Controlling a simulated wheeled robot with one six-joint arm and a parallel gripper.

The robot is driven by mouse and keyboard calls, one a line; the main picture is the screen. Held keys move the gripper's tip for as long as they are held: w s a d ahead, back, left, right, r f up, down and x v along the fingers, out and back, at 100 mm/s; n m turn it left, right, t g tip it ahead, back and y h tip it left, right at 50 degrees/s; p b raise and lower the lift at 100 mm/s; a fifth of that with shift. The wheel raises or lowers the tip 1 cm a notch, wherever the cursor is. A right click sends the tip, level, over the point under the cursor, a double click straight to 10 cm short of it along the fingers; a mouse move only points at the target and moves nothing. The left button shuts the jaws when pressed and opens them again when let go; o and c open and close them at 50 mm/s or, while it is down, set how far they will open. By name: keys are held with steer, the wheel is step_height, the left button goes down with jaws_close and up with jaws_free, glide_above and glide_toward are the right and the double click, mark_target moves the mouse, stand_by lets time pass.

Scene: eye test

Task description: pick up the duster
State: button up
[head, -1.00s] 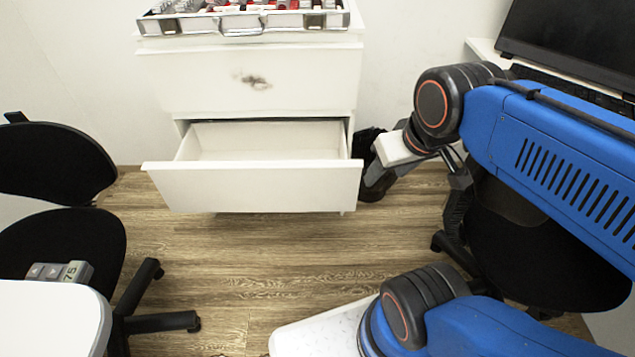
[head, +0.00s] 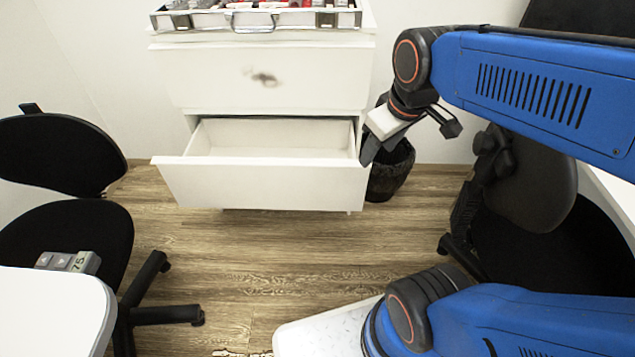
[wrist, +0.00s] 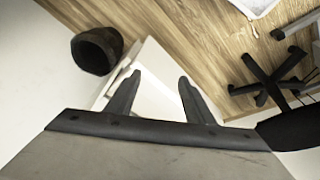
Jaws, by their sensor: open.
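I make out no duster in either view. The white cabinet (head: 300,75) has its lower drawer (head: 262,185) pulled open. The part of the drawer's inside that shows is bare, and its near floor is hidden behind the front panel. My gripper (head: 370,150) is at the drawer's right end in the head view, between it and the black bin. In the wrist view my gripper (wrist: 160,78) has its two fingers apart with nothing between them, and the white drawer shows beyond them.
A black bin (head: 390,172) stands right of the cabinet and shows in the wrist view (wrist: 97,50). An open case (head: 255,20) of small items tops the cabinet. The middle floor is clear.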

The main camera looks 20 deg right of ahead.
steer(key=w+a+f+n+g, duration=0.1)
steer(key=w+a+f+n, duration=0.1)
steer(key=w+f+n, duration=0.45)
steer(key=w+a+f+n+g, duration=0.1)
steer(key=w+a+f+n, duration=0.15)
steer(key=w, duration=0.75)
steer(key=w+a+f+n+g, duration=0.15)
steer(key=w+f+n, duration=0.3)
steer(key=w, duration=0.45)
steer(key=shift+n, duration=0.65)
step_height(320, 180, down, 14)
steer(key=shift+r, duration=0.15)
steer(key=shift+w+f, duration=0.25)
steer(key=shift+f, duration=1.15)
steer(key=shift+w+f, duration=0.2)
steer(key=shift+f, duration=1.2)
steer(key=c, duration=1.1)
